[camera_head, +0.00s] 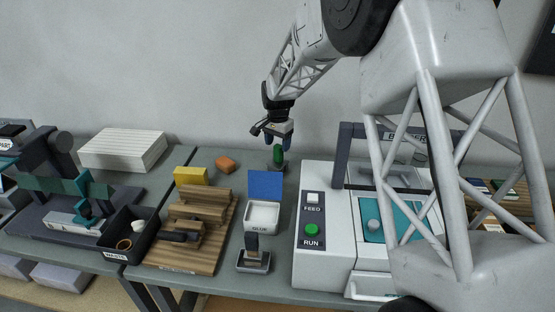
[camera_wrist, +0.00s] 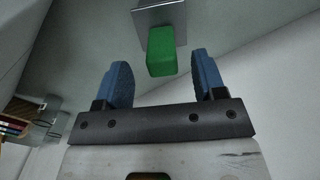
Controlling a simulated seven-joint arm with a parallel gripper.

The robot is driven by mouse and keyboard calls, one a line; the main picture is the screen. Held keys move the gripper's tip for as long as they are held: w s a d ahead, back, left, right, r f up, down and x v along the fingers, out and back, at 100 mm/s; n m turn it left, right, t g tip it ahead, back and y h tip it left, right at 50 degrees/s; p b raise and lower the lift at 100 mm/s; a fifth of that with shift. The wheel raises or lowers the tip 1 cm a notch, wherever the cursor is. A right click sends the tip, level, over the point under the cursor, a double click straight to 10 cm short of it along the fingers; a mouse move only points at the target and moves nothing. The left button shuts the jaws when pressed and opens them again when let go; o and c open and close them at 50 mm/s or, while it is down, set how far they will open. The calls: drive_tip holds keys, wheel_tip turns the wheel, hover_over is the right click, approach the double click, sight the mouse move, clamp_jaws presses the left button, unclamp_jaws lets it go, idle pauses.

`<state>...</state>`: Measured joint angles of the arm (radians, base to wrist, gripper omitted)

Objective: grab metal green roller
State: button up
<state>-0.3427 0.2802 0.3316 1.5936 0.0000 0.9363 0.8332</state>
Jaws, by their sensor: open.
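The green roller (camera_head: 278,154) stands upright near the back of the table, against a grey metal base. In the wrist view the roller (camera_wrist: 162,52) shows as a green rounded block joined to a grey metal plate (camera_wrist: 158,15). My gripper (camera_head: 279,141) is open and points down just above the roller. Its two blue fingers (camera_wrist: 161,60) show on either side of the green end in the wrist view, with a gap on both sides. I cannot tell how far the fingertips reach down past its top.
A white glue tray (camera_head: 261,217) stands nearer. The white machine (camera_head: 324,270) with FEED and RUN buttons is on the right. The wall is close behind.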

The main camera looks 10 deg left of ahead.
sight(277, 162)
drive_tip(key=shift+f, duration=2.55)
drive_tip(key=c, duration=1.1)
